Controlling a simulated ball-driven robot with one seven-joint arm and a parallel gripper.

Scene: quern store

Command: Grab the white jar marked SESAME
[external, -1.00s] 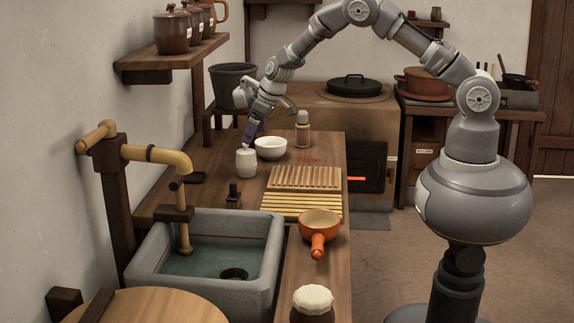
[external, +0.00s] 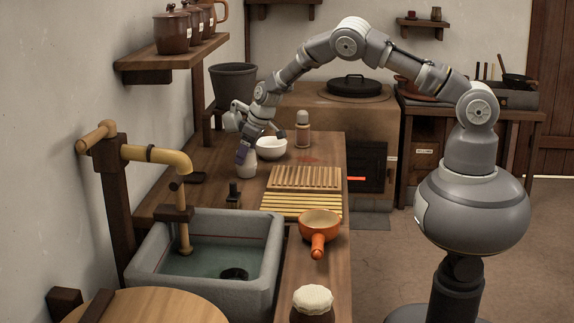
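A slatted wooden rack (external: 305,178) lies in front. A stone sink (external: 208,262) and an orange pan (external: 319,224) are nearer.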

